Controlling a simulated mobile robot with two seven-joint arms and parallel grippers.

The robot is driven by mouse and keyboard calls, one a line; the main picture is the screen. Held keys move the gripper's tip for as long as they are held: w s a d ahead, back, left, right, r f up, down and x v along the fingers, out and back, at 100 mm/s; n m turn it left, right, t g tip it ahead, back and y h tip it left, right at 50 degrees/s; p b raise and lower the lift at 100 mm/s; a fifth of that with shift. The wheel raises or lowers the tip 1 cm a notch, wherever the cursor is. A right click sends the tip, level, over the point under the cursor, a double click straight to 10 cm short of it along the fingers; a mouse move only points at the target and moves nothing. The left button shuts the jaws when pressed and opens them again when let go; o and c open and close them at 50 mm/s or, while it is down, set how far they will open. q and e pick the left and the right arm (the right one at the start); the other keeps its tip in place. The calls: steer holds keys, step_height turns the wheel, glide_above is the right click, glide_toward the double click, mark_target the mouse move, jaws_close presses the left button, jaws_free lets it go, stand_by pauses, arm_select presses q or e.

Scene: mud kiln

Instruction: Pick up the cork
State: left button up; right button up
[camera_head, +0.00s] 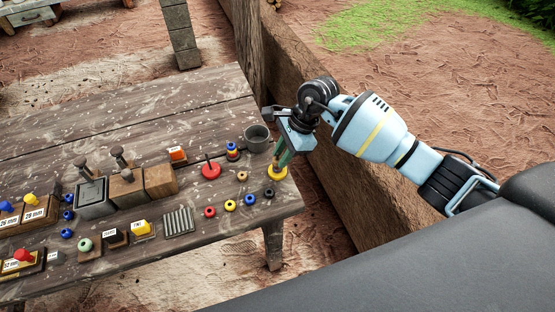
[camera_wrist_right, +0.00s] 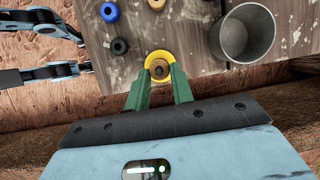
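A small brown round piece, which looks like the cork (camera_wrist_right: 159,69), sits in the middle of a yellow round base (camera_wrist_right: 158,56) near the table's right end. The yellow base also shows in the head view (camera_head: 277,173), where the cork is too small to make out clearly. My right gripper (camera_wrist_right: 160,80) points down at it. Its green fingers stand apart, one on each side of the cork. I cannot tell whether they touch it. My right gripper also shows in the head view (camera_head: 284,156). My left gripper is in neither view.
A grey metal cup (camera_head: 257,138) stands just behind the yellow base, close to my right gripper. A red base with a rod (camera_head: 210,170) and several coloured rings lie to the left. A wooden beam (camera_head: 335,165) runs beside the table's right end.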

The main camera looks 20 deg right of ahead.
jaws_close()
step_height(320, 180, up, 10)
steer(key=shift+c, duration=0.3)
jaws_free()
steer(key=shift+c, duration=1.2)
steer(key=shift+r, duration=0.3)
